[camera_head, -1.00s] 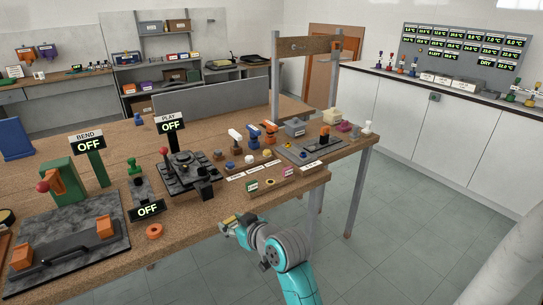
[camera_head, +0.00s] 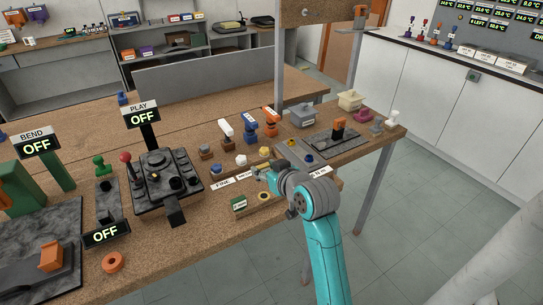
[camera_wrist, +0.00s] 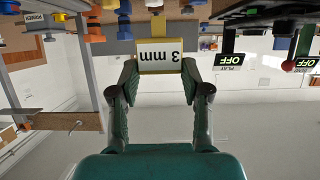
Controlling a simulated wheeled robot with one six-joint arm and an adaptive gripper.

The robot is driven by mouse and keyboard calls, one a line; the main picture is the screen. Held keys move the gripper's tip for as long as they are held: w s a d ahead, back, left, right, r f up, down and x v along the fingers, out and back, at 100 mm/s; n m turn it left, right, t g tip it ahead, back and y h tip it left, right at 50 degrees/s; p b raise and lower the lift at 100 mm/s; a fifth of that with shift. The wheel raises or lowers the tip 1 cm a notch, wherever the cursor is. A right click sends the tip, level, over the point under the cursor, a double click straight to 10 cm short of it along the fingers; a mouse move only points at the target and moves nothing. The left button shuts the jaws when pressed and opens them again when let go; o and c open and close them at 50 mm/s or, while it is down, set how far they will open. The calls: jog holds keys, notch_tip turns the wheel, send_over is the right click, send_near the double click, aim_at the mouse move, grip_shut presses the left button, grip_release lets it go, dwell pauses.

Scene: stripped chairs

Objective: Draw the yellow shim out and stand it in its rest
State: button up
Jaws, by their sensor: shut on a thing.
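The yellow shim (camera_wrist: 168,56) is between my fingertips in the wrist view, its white "3 mm" face upside down in the picture. My gripper (camera_wrist: 160,70) is shut on it, one finger at each side. In the head view my gripper (camera_head: 272,174) is over the front part of the bench, and a small yellowish bit of the shim (camera_head: 262,166) shows at its tip. I cannot tell from these frames whether the shim touches anything behind it. The shim's rest cannot be made out for certain; my gripper and arm hide part of the labelled bench edge.
A black joystick box (camera_head: 163,180) under the PLAY sign stands left of my gripper. Several small blocks (camera_head: 250,130) stand behind it. The floor (camera_head: 420,220) right of the bench is clear.

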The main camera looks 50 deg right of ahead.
jog(key=shift+s+d, duration=0.1)
jog(key=shift+d, duration=0.05)
jog(key=shift+f, duration=2.9)
jog(key=shift+f, duration=1.3)
jog(key=shift+f, duration=0.25)
jog(key=o, duration=1.1)
jog(key=shift+v, duration=3.8)
